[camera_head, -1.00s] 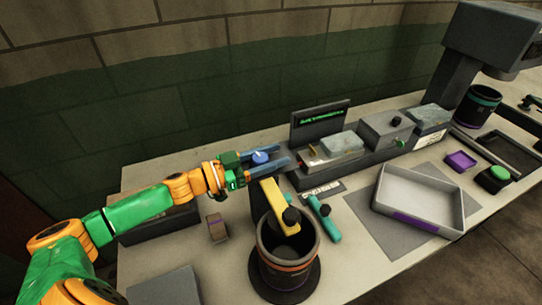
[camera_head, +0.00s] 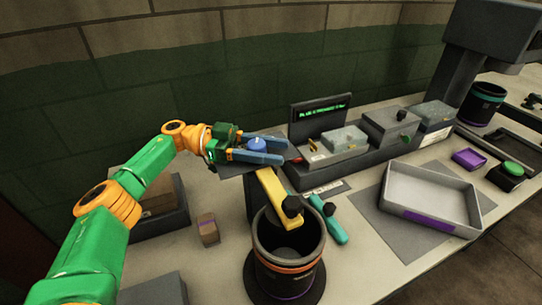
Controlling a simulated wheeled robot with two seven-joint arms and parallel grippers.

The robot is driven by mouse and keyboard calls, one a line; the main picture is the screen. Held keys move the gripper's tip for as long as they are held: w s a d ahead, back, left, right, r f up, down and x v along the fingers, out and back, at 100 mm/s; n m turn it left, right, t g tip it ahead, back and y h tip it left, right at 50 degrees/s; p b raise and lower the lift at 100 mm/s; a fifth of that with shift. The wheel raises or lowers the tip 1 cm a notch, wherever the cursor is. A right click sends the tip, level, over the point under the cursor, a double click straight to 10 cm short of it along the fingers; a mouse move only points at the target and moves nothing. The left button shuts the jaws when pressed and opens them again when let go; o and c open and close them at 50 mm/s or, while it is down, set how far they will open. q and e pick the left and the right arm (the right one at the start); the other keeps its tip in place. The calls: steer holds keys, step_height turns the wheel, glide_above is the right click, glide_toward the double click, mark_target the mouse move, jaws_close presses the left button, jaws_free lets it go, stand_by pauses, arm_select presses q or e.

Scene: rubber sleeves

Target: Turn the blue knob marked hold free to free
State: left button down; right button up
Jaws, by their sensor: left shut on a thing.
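The blue knob (camera_head: 257,144) sits on top of a dark post, above the yellow lever arm (camera_head: 275,198). My left gripper (camera_head: 263,151) reaches in from the left, with its blue fingers on either side of the knob and closed on it. A small white mark shows on top of the knob. The hold and free lettering is too small to read. My right gripper is not in view.
A dark cup with an orange band (camera_head: 288,262) stands below the yellow lever. A teal-handled tool (camera_head: 328,219) lies beside it. A grey tray (camera_head: 430,199) is at right. A console with a lit screen (camera_head: 321,113) stands behind. A small brown block (camera_head: 208,229) is at left.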

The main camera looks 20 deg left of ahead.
arm_select(q)
steer(key=shift+g, duration=0.3)
steer(key=shift+c, duration=1.6)
jaws_free()
steer(key=shift+d, duration=0.1)
